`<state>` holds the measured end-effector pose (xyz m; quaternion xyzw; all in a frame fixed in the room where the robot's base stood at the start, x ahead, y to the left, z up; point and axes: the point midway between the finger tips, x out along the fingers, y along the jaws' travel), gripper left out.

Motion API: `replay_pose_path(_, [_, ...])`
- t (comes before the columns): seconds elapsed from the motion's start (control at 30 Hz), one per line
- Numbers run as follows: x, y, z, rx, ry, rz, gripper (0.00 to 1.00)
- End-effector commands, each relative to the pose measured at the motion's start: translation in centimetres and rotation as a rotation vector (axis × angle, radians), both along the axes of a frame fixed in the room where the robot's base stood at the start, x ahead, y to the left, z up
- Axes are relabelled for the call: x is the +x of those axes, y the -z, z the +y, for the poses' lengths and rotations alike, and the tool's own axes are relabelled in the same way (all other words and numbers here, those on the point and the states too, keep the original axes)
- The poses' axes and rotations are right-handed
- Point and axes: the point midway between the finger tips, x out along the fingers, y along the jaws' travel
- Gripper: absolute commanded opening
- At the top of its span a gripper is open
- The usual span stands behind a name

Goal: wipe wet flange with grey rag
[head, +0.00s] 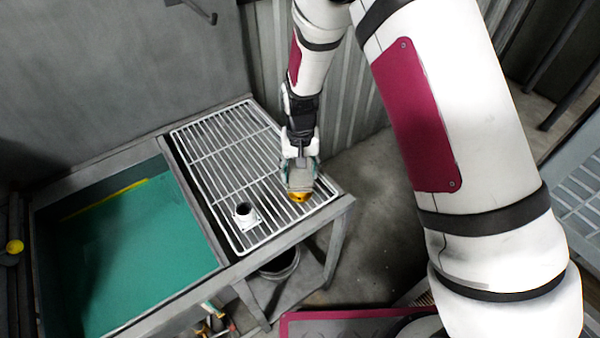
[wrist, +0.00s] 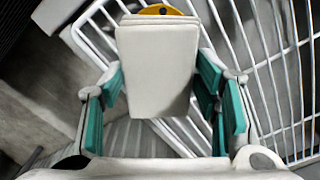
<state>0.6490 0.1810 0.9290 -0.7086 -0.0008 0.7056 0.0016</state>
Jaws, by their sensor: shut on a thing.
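My gripper (head: 301,168) is over the right part of the wire rack, with its teal fingers on either side of a pale grey, folded slab that looks like the grey rag (head: 299,180). In the wrist view the rag (wrist: 157,62) fills the space between the fingers of my gripper (wrist: 160,88). A white flange (head: 244,216) with a short upright neck and a flat base sits on the rack's front part, left of my gripper and apart from it. Whether it is wet cannot be told. The flange does not show in the wrist view.
A round yellow-orange thing (head: 299,197) shows at the rag's lower edge; whether they touch is unclear. The white wire rack (head: 215,165) has bare room at left and back. A teal-lined basin (head: 140,260) adjoins it at left. A dark bucket (head: 281,265) stands below.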

Motion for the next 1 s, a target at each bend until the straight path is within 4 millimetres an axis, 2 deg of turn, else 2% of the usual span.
replay_pose_path(0.33, [-0.4, 0.0, 0.0, 0.0, 0.0, 0.0, 0.34])
replay_pose_path(1.0, [-4.5, -0.1, 0.0, 0.0, -0.001, -0.001, 0.34])
